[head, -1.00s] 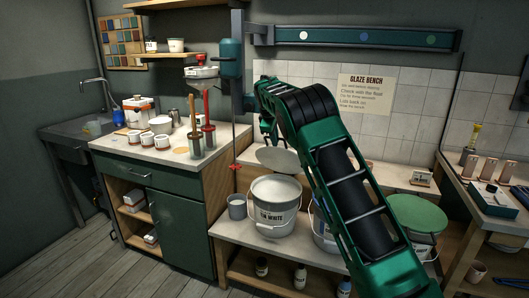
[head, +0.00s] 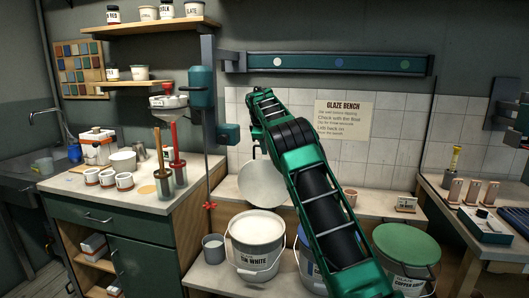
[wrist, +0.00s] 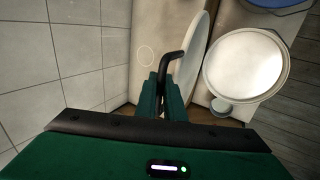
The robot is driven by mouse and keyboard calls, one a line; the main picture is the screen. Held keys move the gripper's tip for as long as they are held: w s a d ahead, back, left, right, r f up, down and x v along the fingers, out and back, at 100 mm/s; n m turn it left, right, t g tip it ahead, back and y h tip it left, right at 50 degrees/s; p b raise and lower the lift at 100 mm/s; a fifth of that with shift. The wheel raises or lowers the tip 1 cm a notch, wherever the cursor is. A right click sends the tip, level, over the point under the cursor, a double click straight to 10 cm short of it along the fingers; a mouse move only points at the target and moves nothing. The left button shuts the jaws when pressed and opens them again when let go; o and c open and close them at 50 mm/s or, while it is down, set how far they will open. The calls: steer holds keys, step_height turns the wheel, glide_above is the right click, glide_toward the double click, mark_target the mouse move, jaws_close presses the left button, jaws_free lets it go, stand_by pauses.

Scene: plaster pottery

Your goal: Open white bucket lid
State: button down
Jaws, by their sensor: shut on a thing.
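The white bucket (head: 256,250), labelled TIN WHITE, stands upright on the low bench with its top uncovered and pale glaze inside. Its open top also shows at right in the wrist view (wrist: 245,65). The round white lid (head: 262,184) is off the bucket, tilted steeply above and behind it. In the wrist view the lid (wrist: 192,58) shows nearly edge-on beside the bucket. My gripper (wrist: 165,88) is shut on the lid's black handle (wrist: 172,64). In the head view my fingers are hidden.
A small grey cup (head: 213,247) stands left of the bucket. A blue-rimmed bucket (head: 308,268) is partly behind my arm, and a green-lidded bucket (head: 406,244) stands at right. The tiled wall (head: 237,138) is close behind. A red-handled mixer (head: 174,145) stands on the left counter.

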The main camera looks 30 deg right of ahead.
steer(key=shift+w+a+r, duration=0.15)
steer(key=shift+w+a, duration=0.3)
steer(key=shift+a, duration=0.25)
steer(key=shift+d, duration=0.15)
steer(key=c, duration=1.9)
jaws_free()
steer(key=shift+o, duration=0.3)
steer(key=shift+s+d, duration=0.2)
steer(key=shift+d, duration=0.2)
steer(key=shift+s+d, duration=0.1)
steer(key=v, duration=1)
steer(key=shift+a+r, duration=0.2)
steer(key=shift+r, duration=0.05)
steer(key=shift+c, duration=0.4)
